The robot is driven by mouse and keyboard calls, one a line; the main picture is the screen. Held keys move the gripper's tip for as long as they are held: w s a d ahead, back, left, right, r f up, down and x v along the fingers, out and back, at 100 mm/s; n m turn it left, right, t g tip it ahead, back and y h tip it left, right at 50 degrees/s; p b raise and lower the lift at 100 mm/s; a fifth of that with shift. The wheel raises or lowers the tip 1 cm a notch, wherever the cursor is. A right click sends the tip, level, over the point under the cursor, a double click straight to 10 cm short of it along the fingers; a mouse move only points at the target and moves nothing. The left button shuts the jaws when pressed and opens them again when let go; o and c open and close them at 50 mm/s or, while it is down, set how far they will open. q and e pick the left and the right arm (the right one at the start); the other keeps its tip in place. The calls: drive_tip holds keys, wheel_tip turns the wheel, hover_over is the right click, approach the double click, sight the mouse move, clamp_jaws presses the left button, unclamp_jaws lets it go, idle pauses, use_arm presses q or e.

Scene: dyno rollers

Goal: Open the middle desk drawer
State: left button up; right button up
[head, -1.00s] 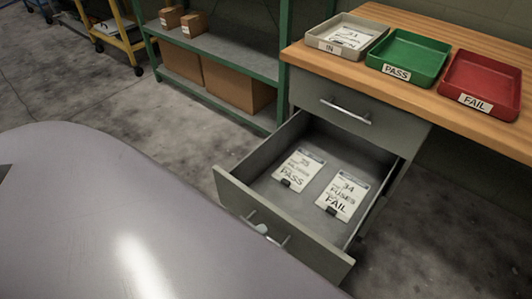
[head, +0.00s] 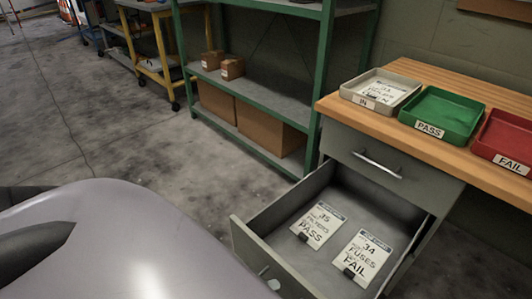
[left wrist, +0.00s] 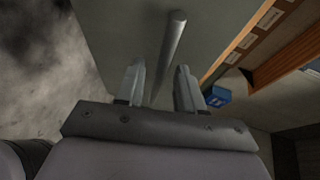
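The desk's open drawer (head: 262,238) sits just below a shut top drawer (head: 362,152) with a bar handle. It is pulled well out. Two tags lie inside: a PASS tag (head: 318,223) and a FAIL tag (head: 364,256). The open drawer's handle is mostly hidden behind a smooth grey part of mine. In the left wrist view, my left gripper (left wrist: 160,65) is open, with a grey bar handle (left wrist: 174,35) running between its fingers. I cannot tell whether they touch it. The left fingers are hidden in the head view. My right gripper is not in view.
On the wooden desktop (head: 420,77) stand an IN tray (head: 362,100), a green PASS tray (head: 440,132) and a red FAIL tray (head: 512,157). Green shelving (head: 262,97) with boxes stands left of the desk. The concrete floor (head: 130,140) there is open.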

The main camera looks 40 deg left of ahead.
use_arm(q)
drive_tip(key=shift+s, duration=0.1)
drive_tip(key=p+v, duration=0.1)
drive_tip(key=v, duration=0.6)
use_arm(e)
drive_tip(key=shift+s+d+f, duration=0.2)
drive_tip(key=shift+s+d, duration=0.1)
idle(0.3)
